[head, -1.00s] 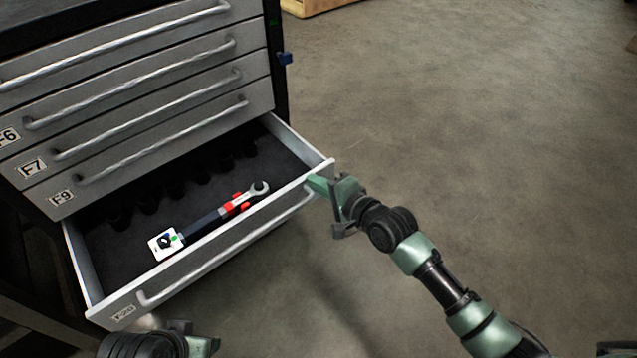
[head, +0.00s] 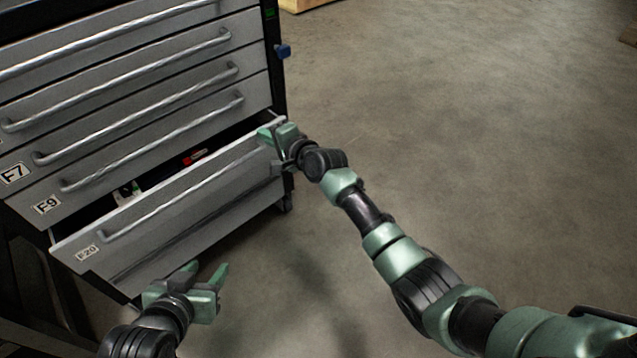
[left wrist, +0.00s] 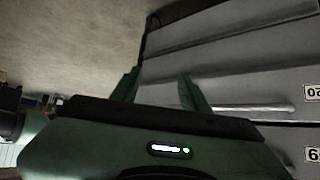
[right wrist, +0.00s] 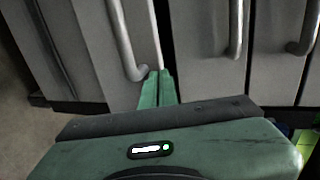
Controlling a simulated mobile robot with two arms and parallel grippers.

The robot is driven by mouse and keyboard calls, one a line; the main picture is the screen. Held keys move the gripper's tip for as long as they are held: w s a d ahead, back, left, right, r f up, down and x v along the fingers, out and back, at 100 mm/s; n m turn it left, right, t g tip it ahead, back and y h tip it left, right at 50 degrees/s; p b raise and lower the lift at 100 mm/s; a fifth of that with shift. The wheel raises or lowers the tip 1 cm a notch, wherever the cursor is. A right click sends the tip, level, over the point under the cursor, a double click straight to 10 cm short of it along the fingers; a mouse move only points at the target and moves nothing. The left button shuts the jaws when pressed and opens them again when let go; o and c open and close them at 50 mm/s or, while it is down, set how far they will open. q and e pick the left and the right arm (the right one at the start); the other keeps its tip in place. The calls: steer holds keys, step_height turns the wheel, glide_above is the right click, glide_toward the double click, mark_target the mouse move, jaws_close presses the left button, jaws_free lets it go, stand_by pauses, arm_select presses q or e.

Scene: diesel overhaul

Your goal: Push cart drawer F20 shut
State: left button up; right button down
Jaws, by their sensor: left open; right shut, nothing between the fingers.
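Cart drawer F20 (head: 190,205) is the lowest labelled drawer in the head view. It stands partly open, with a narrow dark gap behind its front. A bit of red (head: 196,157) and something pale show inside; the rest is hidden. My right gripper (head: 270,143) is shut and empty at the right end of the drawer front, by the handle's end. In the right wrist view its closed fingertips (right wrist: 158,85) overlap the front beside the handle; contact is unclear. My left gripper (head: 205,272) is open and empty, in front of the drawer's lower left part.
Closed drawers with bar handles, including F9 (head: 150,148), stand above F20. A blue piece (head: 283,51) sticks out on the cart's right side. The floor (head: 450,120) to the right is clear. A wooden object (head: 305,4) lies at the top edge.

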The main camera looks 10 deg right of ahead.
arm_select(q)
steer(key=shift+w+d+r+t, duration=0.1)
steer(key=shift+w+r+t, duration=0.25)
steer(key=shift+w+r, duration=0.25)
steer(key=shift+w+d+r+t, duration=0.1)
steer(key=shift+w+r+t, duration=0.25)
steer(key=shift+w, duration=0.4)
arm_select(e)
steer(key=shift+w+a, duration=0.6)
steer(key=shift+w, duration=0.35)
